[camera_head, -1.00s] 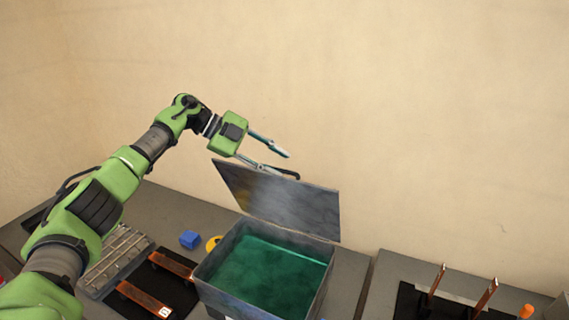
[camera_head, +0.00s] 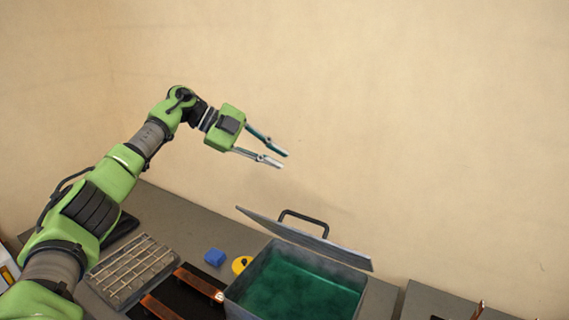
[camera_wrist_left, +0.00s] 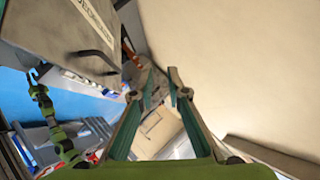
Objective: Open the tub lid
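The tub (camera_head: 245,285) stands on the table with green liquid inside, and much of its opening shows. Its grey lid (camera_head: 345,258) is raised off the opening and tilted, seen nearly edge-on above the tub's back side. The black lid handle (camera_head: 305,217) stands up from the lid's upper face. My left gripper (camera_head: 278,158) is open and empty, above and to the left of the handle, apart from it. In the left wrist view the lid (camera_wrist_left: 50,35) and handle (camera_wrist_left: 98,60) lie left of the open fingers (camera_wrist_left: 158,85).
A grey metal grid tray (camera_head: 130,270) lies left of the tub. Copper bars (camera_head: 198,282) rest on a black mat between them. A plain wall closes off the back.

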